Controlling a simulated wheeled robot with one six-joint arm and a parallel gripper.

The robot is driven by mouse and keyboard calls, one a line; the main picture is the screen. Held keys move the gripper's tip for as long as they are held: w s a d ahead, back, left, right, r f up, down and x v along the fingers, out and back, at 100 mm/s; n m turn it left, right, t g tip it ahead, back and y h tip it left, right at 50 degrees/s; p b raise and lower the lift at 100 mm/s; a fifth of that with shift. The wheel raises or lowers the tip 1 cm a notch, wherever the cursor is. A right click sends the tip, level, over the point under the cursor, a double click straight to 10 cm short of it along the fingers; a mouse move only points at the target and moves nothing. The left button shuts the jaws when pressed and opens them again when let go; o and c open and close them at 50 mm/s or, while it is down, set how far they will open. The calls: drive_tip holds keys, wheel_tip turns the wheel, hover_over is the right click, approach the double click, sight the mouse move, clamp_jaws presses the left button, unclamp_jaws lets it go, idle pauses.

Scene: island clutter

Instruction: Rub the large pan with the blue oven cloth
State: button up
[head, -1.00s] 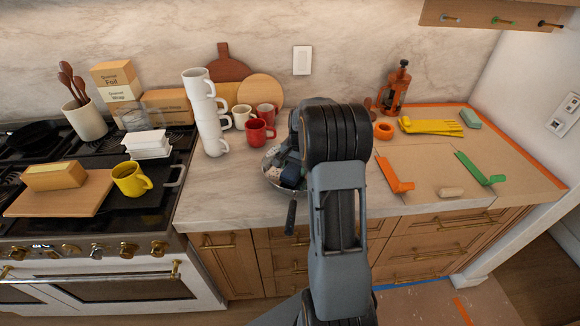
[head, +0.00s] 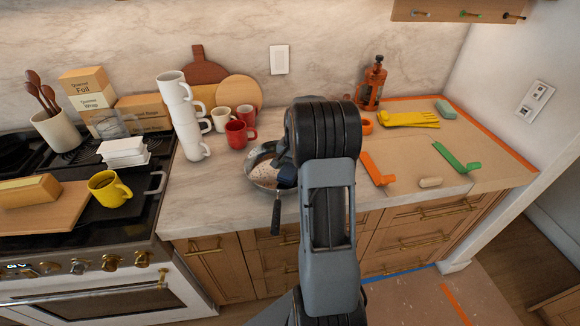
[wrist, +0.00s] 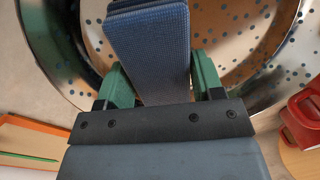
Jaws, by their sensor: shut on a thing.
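The large pan (head: 262,178) sits on the counter near its front edge, its dark handle (head: 276,215) pointing toward the front. Its speckled metal inside (wrist: 235,35) fills much of the wrist view. The blue oven cloth (wrist: 150,48) is folded and stands between the green fingers of my gripper (wrist: 160,80). My gripper is shut on it, over the inside of the pan. In the head view the cloth (head: 286,178) shows only as a small dark blue patch at the pan's right side. My arm hides part of the pan there. I cannot tell whether the cloth touches the pan.
A stack of white mugs (head: 185,120) and red mugs (head: 240,134) stand left and behind the pan. Orange (head: 376,168) and green (head: 456,160) tools lie to the right. The stove holds a yellow mug (head: 108,188). Counter left of the pan is clear.

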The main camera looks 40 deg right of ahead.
sight(271, 169)
drive_tip(key=shift+w+a+p, duration=0.55)
drive_tip(key=shift+w+a, duration=1.7)
drive_tip(key=shift+w, duration=0.2)
drive_tip(key=shift+s+d+f, duration=0.15)
drive_tip(key=shift+s+d, duration=1.05)
drive_tip(key=shift+d, duration=0.3)
drive_tip(key=shift+s+d, duration=0.95)
drive_tip(key=shift+d, duration=0.3)
drive_tip(key=shift+w+a+p, duration=0.3)
drive_tip(key=shift+w+a, duration=2.15)
drive_tip(key=shift+w, duration=0.2)
drive_tip(key=shift+r, duration=0.2)
wheel_tip(271, 169, up, 7)
drive_tip(key=p, duration=0.4)
drive_tip(key=shift+p, duration=0.4)
drive_tip(key=shift+f, duration=0.15)
